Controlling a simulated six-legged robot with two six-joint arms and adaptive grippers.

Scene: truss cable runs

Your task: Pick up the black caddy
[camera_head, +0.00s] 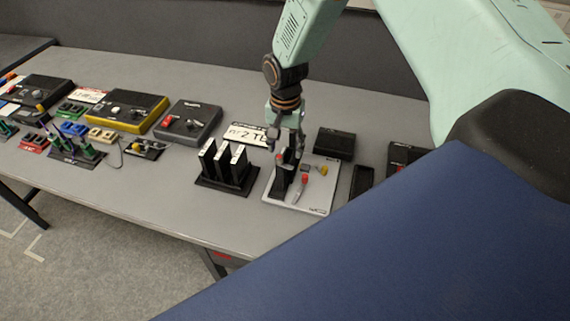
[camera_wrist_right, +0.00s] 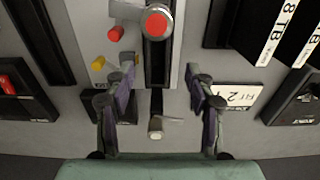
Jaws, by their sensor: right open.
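My right gripper (camera_head: 287,150) points down over a light grey board (camera_head: 318,195). Its two fingers stand apart in the right wrist view (camera_wrist_right: 160,100), open, with nothing gripped. Several black caddies with white label strips stand in a black rack (camera_head: 238,185) left of the board. I cannot tell for certain which black piece is the caddy. My left gripper is not in view.
A red-tipped part (camera_head: 301,184) and a yellow part (camera_head: 322,170) lie on the board. A black box (camera_head: 334,143) stands behind the board. The front table strip is clear.

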